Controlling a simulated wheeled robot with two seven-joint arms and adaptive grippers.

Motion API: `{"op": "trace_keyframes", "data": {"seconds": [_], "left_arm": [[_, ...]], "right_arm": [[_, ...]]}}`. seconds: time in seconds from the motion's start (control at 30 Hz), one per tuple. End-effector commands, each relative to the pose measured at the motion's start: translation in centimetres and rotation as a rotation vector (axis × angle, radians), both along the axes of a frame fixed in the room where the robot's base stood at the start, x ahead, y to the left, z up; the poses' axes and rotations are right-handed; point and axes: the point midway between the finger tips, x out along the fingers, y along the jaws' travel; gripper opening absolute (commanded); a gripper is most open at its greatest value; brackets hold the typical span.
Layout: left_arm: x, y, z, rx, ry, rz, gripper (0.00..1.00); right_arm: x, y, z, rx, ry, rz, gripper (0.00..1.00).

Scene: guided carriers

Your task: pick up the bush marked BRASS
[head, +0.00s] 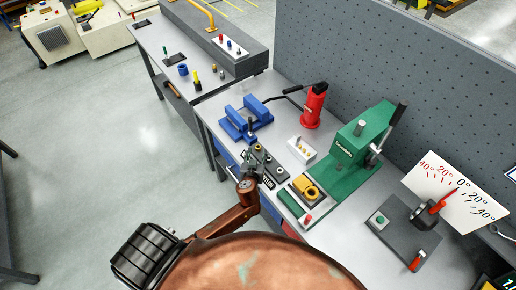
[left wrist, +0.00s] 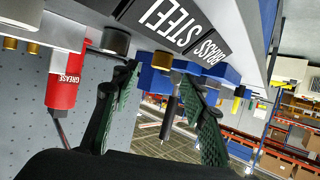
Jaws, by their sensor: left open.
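The brass-coloured bush (left wrist: 162,60) stands on a grey block beside the label BRASS (left wrist: 208,52) in the left wrist view, which looks upside down. A darker bush (left wrist: 116,41) stands next to it by the label STEEL (left wrist: 170,20). My left gripper (left wrist: 160,77) is open, its green-padded fingers on either side of the brass bush's line, with nothing held. Whether the fingers touch the bush cannot be told. In the head view my left gripper (head: 249,163) is at the left edge of the block (head: 272,171) and partly hides it. My right gripper is not in view.
A blue vice (head: 248,120) stands behind the block, and a red grease bottle (head: 314,105) farther back. A white tray (head: 301,151) and a green press (head: 358,150) stand to the right. The floor left of the bench is clear.

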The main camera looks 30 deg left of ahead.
Motion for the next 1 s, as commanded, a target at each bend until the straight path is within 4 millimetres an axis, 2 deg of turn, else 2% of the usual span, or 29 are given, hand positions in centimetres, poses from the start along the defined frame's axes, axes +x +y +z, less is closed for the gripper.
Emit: {"op": "trace_keyframes", "data": {"seconds": [0.3, 0.57, 1.0], "left_arm": [[3.3, 1.5, -1.8, 0.003, 0.001, 0.001, 0.41], [3.5, 1.6, -2.0, 0.001, 0.001, 0.001, 0.41], [3.5, 1.6, -2.0, 0.001, 0.002, 0.001, 0.12]], "right_arm": [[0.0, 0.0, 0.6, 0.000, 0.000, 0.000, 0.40], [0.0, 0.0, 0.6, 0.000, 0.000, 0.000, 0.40], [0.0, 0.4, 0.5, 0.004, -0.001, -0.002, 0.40]]}}
